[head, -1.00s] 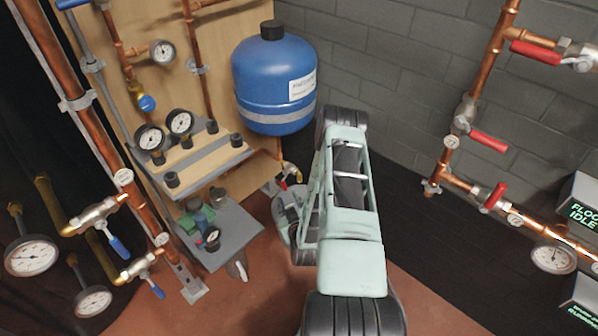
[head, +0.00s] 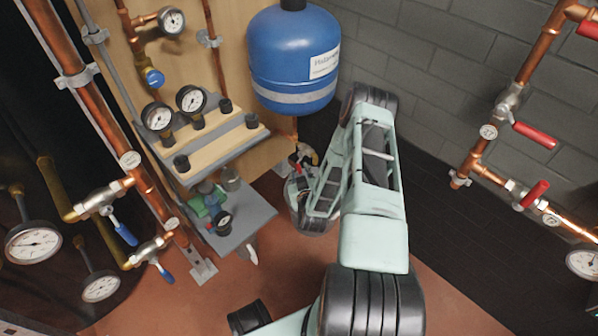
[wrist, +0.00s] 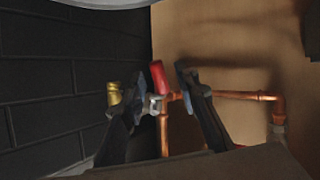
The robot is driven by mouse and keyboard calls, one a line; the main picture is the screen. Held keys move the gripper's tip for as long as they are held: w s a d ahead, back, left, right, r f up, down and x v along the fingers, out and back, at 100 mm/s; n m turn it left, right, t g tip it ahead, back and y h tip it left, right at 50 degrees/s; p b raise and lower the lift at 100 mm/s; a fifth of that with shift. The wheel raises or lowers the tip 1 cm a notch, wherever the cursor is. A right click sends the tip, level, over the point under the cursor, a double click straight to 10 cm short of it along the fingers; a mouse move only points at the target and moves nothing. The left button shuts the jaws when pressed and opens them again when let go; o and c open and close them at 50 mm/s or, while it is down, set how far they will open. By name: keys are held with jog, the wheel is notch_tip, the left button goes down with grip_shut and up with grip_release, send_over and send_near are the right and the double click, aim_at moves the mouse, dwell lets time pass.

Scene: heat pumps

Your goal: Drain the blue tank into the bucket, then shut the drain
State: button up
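The blue tank (head: 294,62) hangs against the wooden board in the head view. Below it, the drain valve shows in the wrist view, with a red lever (wrist: 159,77), a brass outlet (wrist: 114,94) and a copper pipe (wrist: 232,95). My gripper (wrist: 160,88) is open, its two dark fingers on either side of the red lever. Contact with the lever cannot be told. In the head view my arm reaches down to just under the tank, and my gripper and the valve are small and partly hidden there. I cannot make out the bucket.
Left of my arm, a shelf with gauges (head: 215,150) and a lower grey shelf (head: 244,226) stick out from the board. Copper pipes with red levers (head: 535,135) run along the right wall. Pipes with blue levers (head: 126,234) stand at the left.

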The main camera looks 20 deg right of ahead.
jog(key=shift+x, duration=1)
grip_shut()
jog(key=shift+w+a+f+m+t, duration=0.1)
jog(key=shift+w+m+t, duration=0.15)
jog(key=shift+t, duration=0.2)
jog(key=shift+w+f+m+t, duration=0.15)
jog(key=shift+m+t, duration=0.1)
jog(key=shift+t, duration=0.2)
jog(key=shift+w+a+r+m+t, duration=0.15)
jog(key=shift+w+m+t, duration=0.3)
jog(key=shift+t, duration=0.45)
